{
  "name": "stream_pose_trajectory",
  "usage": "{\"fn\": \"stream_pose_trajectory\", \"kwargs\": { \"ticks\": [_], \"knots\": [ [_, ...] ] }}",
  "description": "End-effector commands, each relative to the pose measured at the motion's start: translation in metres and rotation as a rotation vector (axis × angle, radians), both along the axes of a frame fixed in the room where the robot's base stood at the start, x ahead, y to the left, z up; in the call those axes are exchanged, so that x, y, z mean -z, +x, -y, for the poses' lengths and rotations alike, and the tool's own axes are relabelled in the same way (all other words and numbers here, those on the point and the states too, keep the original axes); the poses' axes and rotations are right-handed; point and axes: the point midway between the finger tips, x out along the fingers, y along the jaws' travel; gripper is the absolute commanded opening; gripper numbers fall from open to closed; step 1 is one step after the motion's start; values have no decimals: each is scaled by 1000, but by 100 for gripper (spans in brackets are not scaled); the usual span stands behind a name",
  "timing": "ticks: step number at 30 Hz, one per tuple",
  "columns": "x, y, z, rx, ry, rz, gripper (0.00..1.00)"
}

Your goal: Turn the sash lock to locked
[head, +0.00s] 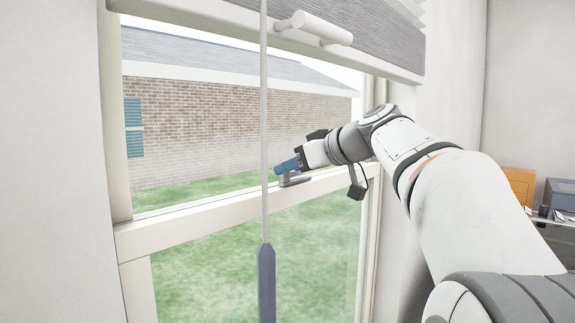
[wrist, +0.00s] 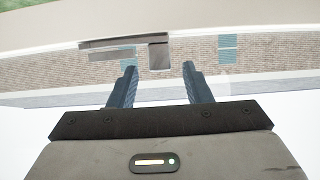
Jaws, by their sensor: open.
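The sash lock (head: 293,181) is a small grey fitting on top of the white window rail (head: 200,221). It also shows in the wrist view (wrist: 158,55), with a flat grey lever extending left along the rail. My gripper (head: 284,167) is at the lock, its blue fingers just above it in the head view. In the wrist view my gripper (wrist: 160,67) is open, with the fingers either side of the lock's body and their tips short of it. Nothing is held. I cannot tell whether a finger touches the lever.
A thin blind wand (head: 265,130) with a blue-grey handle (head: 266,283) hangs in front of the window, left of my gripper. A raised blind (head: 370,35) covers the window's top. An orange box (head: 518,184) stands at the far right.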

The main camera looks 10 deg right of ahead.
Motion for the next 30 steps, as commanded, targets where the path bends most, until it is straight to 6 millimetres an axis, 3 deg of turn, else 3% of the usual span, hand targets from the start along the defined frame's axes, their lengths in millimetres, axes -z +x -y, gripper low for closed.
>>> {"fn": "stream_pose_trajectory", "kwargs": {
  "ticks": [13, 30],
  "knots": [
    [7, 12, -9, 1, -1, -1, 45],
    [7, 12, -8, 2, 0, -1, 0]
  ]
}}
